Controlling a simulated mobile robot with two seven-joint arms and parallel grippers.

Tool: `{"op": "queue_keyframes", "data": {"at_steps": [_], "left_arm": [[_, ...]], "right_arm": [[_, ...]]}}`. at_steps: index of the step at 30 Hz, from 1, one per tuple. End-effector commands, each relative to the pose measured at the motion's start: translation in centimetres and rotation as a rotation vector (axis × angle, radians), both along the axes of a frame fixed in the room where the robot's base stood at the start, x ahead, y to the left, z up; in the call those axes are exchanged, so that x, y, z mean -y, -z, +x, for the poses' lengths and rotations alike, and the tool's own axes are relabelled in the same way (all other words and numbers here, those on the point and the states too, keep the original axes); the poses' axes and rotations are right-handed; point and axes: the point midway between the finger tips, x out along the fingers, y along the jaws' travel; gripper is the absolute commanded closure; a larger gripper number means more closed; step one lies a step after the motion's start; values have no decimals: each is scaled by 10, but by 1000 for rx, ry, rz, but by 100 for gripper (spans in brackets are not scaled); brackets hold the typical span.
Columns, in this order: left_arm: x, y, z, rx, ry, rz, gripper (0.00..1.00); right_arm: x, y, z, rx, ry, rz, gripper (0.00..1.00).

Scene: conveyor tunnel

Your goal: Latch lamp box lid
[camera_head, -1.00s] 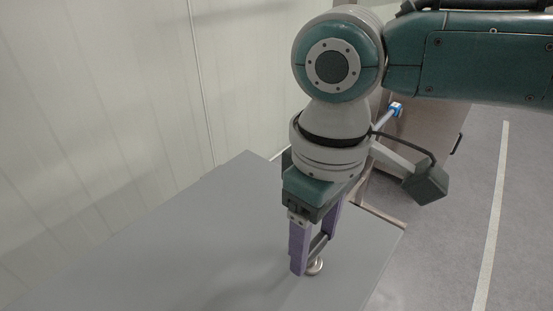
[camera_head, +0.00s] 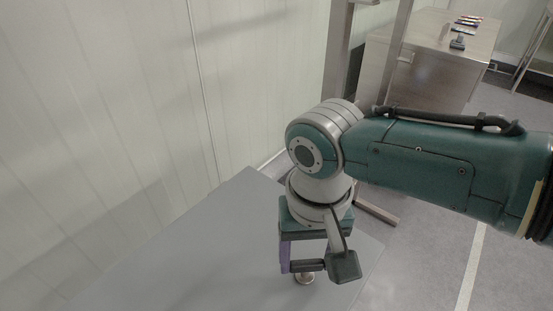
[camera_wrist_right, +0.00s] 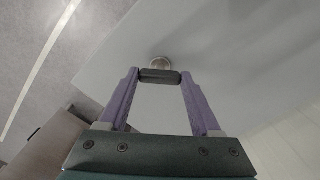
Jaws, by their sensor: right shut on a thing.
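A large flat grey surface (camera_head: 215,255), which looks like the box lid, lies in front of me in the head view. A round metal latch base (camera_head: 305,279) sits on it near its right edge and also shows in the right wrist view (camera_wrist_right: 160,62). A dark bar (camera_wrist_right: 160,76) stands over the base. My right gripper (camera_head: 299,268) points down, its purple fingers shut on the bar's two ends. In the head view, my wrist partly hides the fingers and bar. I cannot tell whether the latch is engaged. My left gripper is not in view.
A pale panelled wall (camera_head: 110,110) runs along the left and back. A metal table (camera_head: 440,50) with small items stands at the back right. Grey floor with a white line (camera_head: 470,270) is open to the right.

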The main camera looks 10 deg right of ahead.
Motion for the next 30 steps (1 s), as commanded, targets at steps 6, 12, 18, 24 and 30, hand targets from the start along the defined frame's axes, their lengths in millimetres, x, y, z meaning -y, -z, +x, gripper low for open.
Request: {"op": "queue_keyframes", "data": {"at_steps": [6,12,18,24,30], "left_arm": [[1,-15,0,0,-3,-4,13],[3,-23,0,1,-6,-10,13],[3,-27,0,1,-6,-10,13],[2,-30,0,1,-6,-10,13],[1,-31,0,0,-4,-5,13]], "right_arm": [[-1,-3,-1,-3,206,2,91],[-1,-2,-1,-4,391,2,91],[-1,-1,0,-2,551,0,91],[0,-1,0,-1,669,0,91],[0,-1,1,1,738,0,91]]}}
